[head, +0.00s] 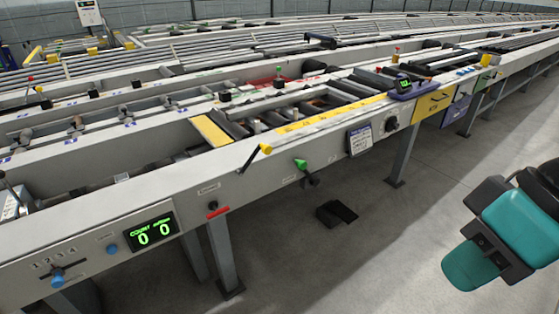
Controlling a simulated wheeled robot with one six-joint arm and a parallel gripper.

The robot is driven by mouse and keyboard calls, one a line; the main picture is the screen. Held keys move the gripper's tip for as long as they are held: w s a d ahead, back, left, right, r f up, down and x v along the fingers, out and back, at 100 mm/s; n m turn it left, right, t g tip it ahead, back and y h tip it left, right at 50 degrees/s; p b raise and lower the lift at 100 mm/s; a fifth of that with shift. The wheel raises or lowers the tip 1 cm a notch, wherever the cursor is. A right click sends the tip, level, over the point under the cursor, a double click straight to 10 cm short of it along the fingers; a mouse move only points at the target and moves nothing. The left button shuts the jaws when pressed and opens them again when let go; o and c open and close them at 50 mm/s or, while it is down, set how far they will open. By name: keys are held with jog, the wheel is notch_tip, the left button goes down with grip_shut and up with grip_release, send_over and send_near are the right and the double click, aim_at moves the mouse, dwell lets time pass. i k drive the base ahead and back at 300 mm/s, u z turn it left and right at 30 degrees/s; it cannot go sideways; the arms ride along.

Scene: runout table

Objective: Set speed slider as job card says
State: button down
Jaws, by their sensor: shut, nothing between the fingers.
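The slider (57,280) has a blue knob and sits on the grey front panel at the lower left. Small marks, seemingly 1 to 4, stand above it. Its knob is around the middle marks, but I cannot tell exactly which. A card (361,139), white with a dark frame, hangs on the front rail right of centre; it may be the job card, and its print is too small to read. Teal and black parts of my arm show at the right edge, well apart from the slider and card.
A green-lit count display (151,233) reads 0 0 beside a blue button (111,249). A yellow-tipped lever (265,149), a green-tipped handle (301,164) and a black knob (391,123) stick out from the rail. A black pedal (336,214) lies on otherwise open floor.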

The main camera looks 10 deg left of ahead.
aim_at(58, 281)
jog(key=u, duration=1.95)
jog(key=k, duration=0.45)
jog(key=u, duration=0.35)
jog(key=i, duration=0.7)
jog(key=z, duration=0.8)
jog(key=i, duration=0.35)
jog(key=z, duration=0.3)
